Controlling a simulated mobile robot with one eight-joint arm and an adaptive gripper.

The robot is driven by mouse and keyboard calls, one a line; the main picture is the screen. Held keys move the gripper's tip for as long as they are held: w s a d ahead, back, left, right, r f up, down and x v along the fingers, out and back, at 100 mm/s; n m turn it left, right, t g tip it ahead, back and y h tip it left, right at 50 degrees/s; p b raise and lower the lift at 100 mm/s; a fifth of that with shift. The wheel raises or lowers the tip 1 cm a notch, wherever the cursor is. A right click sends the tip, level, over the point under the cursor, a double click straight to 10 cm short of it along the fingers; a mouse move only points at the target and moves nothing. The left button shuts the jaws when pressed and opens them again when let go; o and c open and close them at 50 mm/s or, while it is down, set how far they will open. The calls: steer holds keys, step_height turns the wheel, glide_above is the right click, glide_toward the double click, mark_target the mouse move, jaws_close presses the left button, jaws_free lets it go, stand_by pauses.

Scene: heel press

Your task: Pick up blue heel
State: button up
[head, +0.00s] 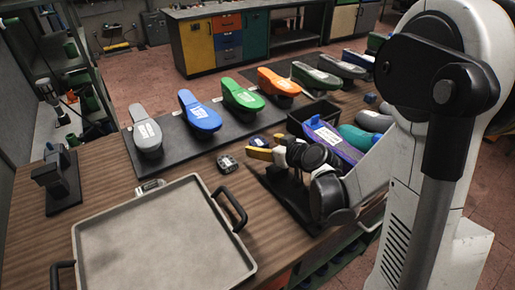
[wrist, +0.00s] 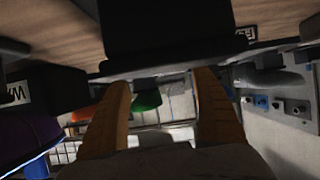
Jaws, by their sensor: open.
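The blue heel (head: 200,113) is a shoe-shaped piece with a white label. It lies on a long dark board (head: 172,152) on the wooden bench, between a grey heel (head: 146,130) and a green heel (head: 241,95). My gripper (head: 259,150), with yellow fingers, is low over the bench, right of the blue heel and nearer the camera, apart from it. In the wrist view my gripper (wrist: 163,80) has its fingers spread with nothing held between them. I cannot make out the blue heel in the wrist view.
An orange heel (head: 278,82) and darker heels continue the row to the right. A large grey tray (head: 160,245) with black handles fills the front of the bench. A black stand (head: 57,180) is at left. A small device (head: 228,163) lies between tray and board. A black bin (head: 312,112) stands behind my gripper.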

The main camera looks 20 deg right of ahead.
mark_target(260, 142)
steer(key=b+x, duration=0.1)
steer(key=x, duration=0.2)
steer(key=b+x, duration=0.1)
steer(key=x, duration=0.1)
steer(key=shift+w+d+f+b, duration=0.2)
steer(key=shift+w+f+b, duration=0.1)
steer(key=shift+r, duration=0.1)
steer(key=c, duration=1.4)
